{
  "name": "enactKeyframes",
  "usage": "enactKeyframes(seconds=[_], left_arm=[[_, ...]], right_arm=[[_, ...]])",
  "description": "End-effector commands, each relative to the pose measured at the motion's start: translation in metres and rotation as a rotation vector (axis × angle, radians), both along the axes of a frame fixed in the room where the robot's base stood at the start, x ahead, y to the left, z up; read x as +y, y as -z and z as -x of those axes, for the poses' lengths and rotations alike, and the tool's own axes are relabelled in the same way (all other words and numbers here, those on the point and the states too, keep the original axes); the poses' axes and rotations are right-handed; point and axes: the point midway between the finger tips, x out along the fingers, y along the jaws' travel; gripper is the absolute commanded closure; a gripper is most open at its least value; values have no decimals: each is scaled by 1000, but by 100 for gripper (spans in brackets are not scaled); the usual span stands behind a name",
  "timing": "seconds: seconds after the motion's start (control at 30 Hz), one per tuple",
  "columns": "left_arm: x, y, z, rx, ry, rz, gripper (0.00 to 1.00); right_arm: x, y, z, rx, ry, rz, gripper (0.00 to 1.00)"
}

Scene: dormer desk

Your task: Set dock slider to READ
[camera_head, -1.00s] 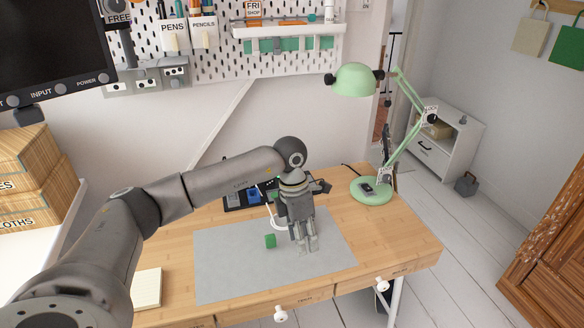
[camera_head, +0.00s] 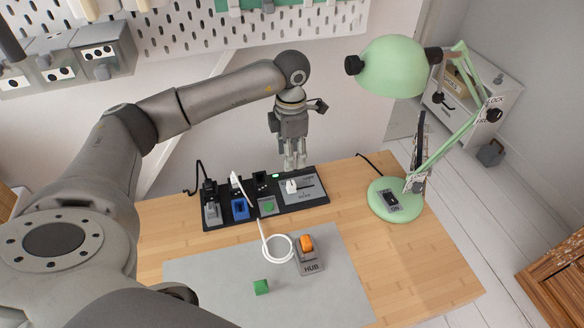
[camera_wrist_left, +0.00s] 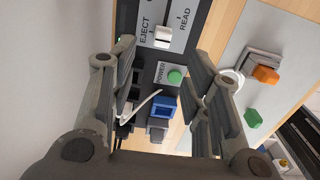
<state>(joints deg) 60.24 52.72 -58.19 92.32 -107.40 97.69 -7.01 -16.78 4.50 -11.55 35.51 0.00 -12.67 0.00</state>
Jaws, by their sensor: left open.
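The black dock (camera_head: 322,197) lies along the back of the desk. Its grey right-hand panel carries a white slider knob (camera_head: 291,186). In the left wrist view the knob (camera_wrist_left: 163,38) is between the EJECT and READ labels; I cannot tell exactly where it sits in its travel. My left gripper (camera_head: 294,163) points down just above and behind the slider panel in the head view. In the left wrist view its fingers (camera_wrist_left: 165,55) are spread apart with nothing between them. The knob shows beyond the gap. My right gripper is not in view.
A green POWER button (camera_wrist_left: 175,76) and a blue block (camera_head: 240,208) with a white cable are beside the panel. A HUB box (camera_head: 310,267) with an orange switch and a green cube (camera_head: 261,287) are on the grey mat (camera_head: 210,270). A green lamp (camera_head: 385,205) stands right.

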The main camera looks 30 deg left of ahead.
Motion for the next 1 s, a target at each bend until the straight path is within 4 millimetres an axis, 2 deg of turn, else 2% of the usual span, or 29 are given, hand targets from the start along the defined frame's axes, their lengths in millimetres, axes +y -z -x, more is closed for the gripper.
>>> enactKeyframes(seconds=[0.03, 0.2, 0.37, 0.53, 0.7, 1.0], left_arm=[[0, 6, 1, 3, 0, 0, 56], [0, 34, 1, 6, 0, 0, 56], [-1, 65, 1, 4, -1, 0, 56], [-1, 90, 1, 3, 0, 2, 56], [-1, 102, 1, 1, 0, 2, 56], [-1, 104, 1, 1, 0, 1, 57]], right_arm=[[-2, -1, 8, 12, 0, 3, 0], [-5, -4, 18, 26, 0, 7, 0], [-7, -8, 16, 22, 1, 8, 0], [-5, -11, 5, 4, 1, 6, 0], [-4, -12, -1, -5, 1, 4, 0], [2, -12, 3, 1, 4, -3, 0]])
